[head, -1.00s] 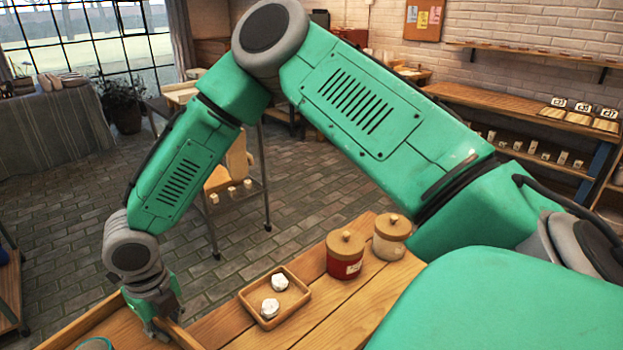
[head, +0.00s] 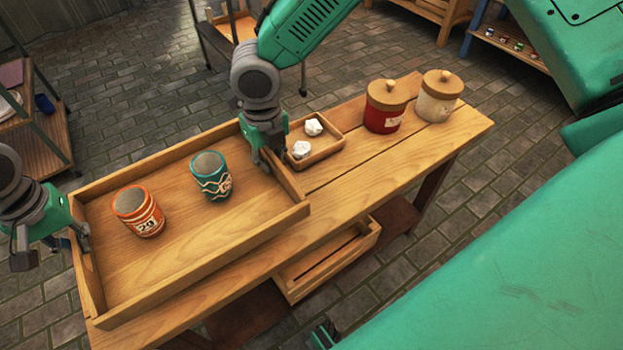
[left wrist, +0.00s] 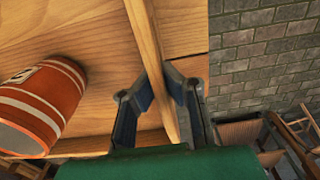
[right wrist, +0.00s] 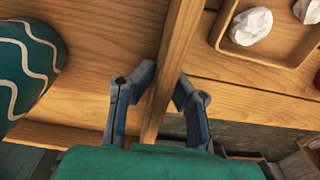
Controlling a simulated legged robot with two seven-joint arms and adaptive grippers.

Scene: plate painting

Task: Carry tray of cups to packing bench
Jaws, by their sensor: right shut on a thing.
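A wooden tray (head: 185,262) with low walls sits on the wooden bench. An orange-striped cup (head: 138,212) and a teal cup (head: 211,177) with a white wavy line stand upright in it. They also show in the left wrist view (left wrist: 40,105) and the right wrist view (right wrist: 28,65). My right gripper (right wrist: 168,75) is shut on the tray's right end wall. My left gripper (left wrist: 157,75) has its fingers on both sides of the left end wall. I cannot tell whether they press on it.
A small wooden tray (head: 338,138) with two white lumps lies close beside the right gripper. A red jar (head: 385,112) and a cream jar (head: 438,102) stand at the bench's far right. An open crate (head: 325,265) is below the bench. Shelving (head: 35,120) stands at left.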

